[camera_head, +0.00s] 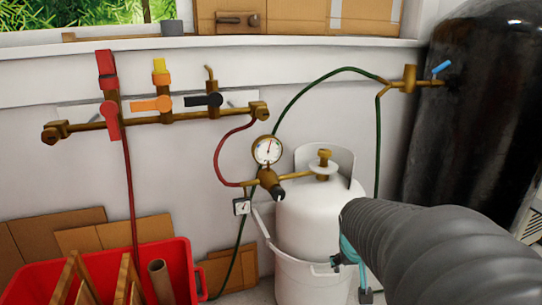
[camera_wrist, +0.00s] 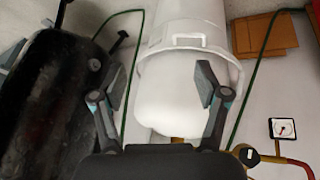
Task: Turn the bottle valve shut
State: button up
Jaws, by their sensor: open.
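The white gas bottle (camera_head: 305,210) stands in a white tub (camera_head: 300,275) against the wall. Its brass valve (camera_head: 323,160) is on top, joined by a brass pipe to a regulator with a round gauge (camera_head: 267,150). My gripper (camera_wrist: 162,82) is open and empty. In the wrist view, its fingers are either side of the bottle (camera_wrist: 165,95) in the picture; I cannot tell how close. A bit of brass at the bottle's top (camera_wrist: 178,140) shows there, mostly hidden by my gripper body. In the head view, my arm hides most of my gripper, right of the bottle.
A large black tank (camera_head: 475,110) with a blue-handled tap (camera_head: 441,67) stands at right. Green hose (camera_head: 378,150) and red hose (camera_head: 217,160) hang near the bottle. A brass manifold (camera_head: 140,121) with coloured levers is on the wall. A red bin (camera_head: 185,255) stands at lower left.

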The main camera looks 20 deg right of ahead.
jog(key=w+d+f+t+h, duration=0.1)
jog(key=w+d, duration=0.3)
jog(key=d, duration=0.2)
jog(key=w+d+t+h, duration=0.2)
jog(key=w+d, duration=0.2)
jog(key=d, duration=0.2)
jog(key=n+t+y+b, duration=0.1)
jog(key=n+t+y, duration=0.4)
jog(key=t, duration=0.6)
send_near(328, 156)
jog(key=shift+m, duration=0.7)
jog(key=w, duration=0.8)
jog(key=w+d, duration=0.1)
jog(key=w, duration=0.3)
jog(key=shift+w, duration=0.3)
jog(key=shift+c, duration=0.3)
jog(key=c, duration=1.1)
